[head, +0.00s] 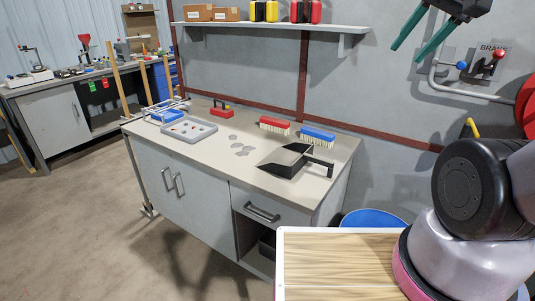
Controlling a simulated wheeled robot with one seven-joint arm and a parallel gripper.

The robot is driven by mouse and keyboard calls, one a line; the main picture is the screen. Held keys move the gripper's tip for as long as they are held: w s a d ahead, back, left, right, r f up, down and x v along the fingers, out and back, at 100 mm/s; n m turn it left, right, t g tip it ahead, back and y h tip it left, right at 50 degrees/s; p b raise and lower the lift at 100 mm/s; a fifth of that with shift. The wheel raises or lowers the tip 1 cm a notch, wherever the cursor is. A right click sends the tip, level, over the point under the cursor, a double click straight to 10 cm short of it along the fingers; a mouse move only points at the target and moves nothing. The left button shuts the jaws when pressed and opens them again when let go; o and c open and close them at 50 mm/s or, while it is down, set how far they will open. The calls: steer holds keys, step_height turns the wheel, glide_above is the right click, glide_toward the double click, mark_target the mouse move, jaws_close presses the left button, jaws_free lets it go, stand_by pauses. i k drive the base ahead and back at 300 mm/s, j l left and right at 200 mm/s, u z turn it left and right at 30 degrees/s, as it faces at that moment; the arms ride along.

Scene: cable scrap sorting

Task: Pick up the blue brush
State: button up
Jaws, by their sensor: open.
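The blue brush (318,134) lies on the workbench top (232,170) near its back right corner, with its pale bristles facing the front. A red brush (273,124) lies just to its left, and a black dustpan (285,161) lies in front of it. The dustpan's handle reaches to the right, just in front of the blue brush. My gripper (407,54) shows at the top right, with two green fingers spread apart and nothing between them. It is up and to the right of the blue brush in the picture, well apart from it.
A grey tray (210,129) with small pieces, a red item (221,112) and several flat grey pieces (241,149) lie on the bench's left half. A shelf (270,26) with boxes and canisters hangs above. A blue bin (371,219) stands right of the bench.

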mark_target(323, 138)
steer(key=i+j, duration=0.3)
steer(key=j, duration=0.15)
steer(key=i+j+u, duration=0.1)
steer(key=i+j, duration=0.25)
steer(key=j, duration=0.1)
